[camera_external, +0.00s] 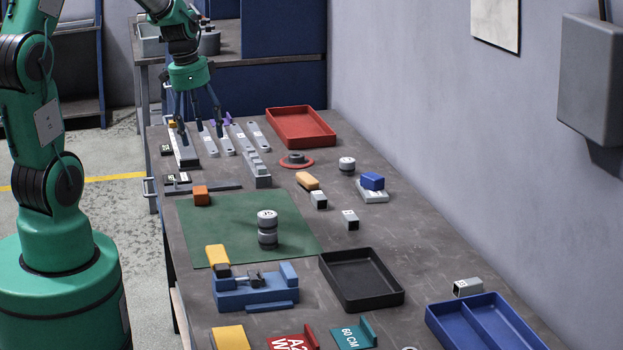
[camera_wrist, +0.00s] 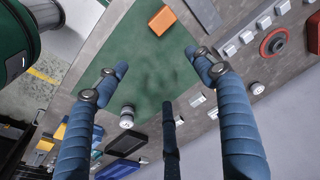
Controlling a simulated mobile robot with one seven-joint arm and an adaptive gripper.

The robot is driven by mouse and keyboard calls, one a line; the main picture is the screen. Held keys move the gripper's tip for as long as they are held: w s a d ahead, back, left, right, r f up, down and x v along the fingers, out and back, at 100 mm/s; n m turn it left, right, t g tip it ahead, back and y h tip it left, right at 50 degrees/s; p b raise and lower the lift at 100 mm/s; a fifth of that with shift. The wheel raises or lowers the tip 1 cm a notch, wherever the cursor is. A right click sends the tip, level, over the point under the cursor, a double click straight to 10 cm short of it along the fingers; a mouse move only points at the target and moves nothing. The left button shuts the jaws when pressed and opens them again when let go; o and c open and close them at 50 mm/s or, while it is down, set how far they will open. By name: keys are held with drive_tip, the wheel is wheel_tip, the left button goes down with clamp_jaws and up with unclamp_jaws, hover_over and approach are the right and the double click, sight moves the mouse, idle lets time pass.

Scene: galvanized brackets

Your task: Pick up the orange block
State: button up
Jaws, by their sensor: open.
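The orange block (camera_external: 201,196) lies on the far left corner of the green mat (camera_external: 185,225). In the wrist view the orange block (camera_wrist: 162,20) shows near the top edge, beyond the fingertips, on the mat (camera_wrist: 150,65). My gripper (camera_external: 200,128) is over the far left end of the bench, above the grey bars, farther back than the block. In the wrist view my gripper (camera_wrist: 158,76) has its fingers spread wide with nothing between them. The block is fully visible and apart from the fingers.
A grey stepped piece (camera_external: 257,170) and flat grey bars (camera_external: 227,140) lie behind the mat. A red tray (camera_external: 326,142) is at the back. Stacked grey cylinders (camera_external: 267,228) stand on the mat. A blue vise (camera_external: 255,293) and black tray (camera_external: 395,299) are nearer.

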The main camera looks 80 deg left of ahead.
drive_tip(key=s+a+f, duration=0.2)
drive_tip(key=a+f, duration=0.2)
drive_tip(key=a, duration=0.1)
drive_tip(key=shift+s+f, duration=0.4)
drive_tip(key=shift+f, duration=0.1)
drive_tip(key=b, duration=0.2)
hover_over(199, 190)
drive_tip(key=shift+s+a+f, duration=0.1)
drive_tip(key=shift+s+f, duration=0.1)
drive_tip(key=shift+f, duration=1.9)
drive_tip(key=shift+s+f, duration=0.2)
drive_tip(key=shift+f, duration=1.9)
drive_tip(key=shift+w+f+b, duration=0.25)
drive_tip(key=shift+f+b, duration=0.3)
drive_tip(key=shift+f, duration=0.75)
drive_tip(key=shift+w+f+b, duration=0.2)
drive_tip(key=shift+f+b, duration=0.3)
drive_tip(key=shift+f, duration=0.75)
drive_tip(key=shift+c, duration=0.2)
drive_tip(key=c, duration=1.5)
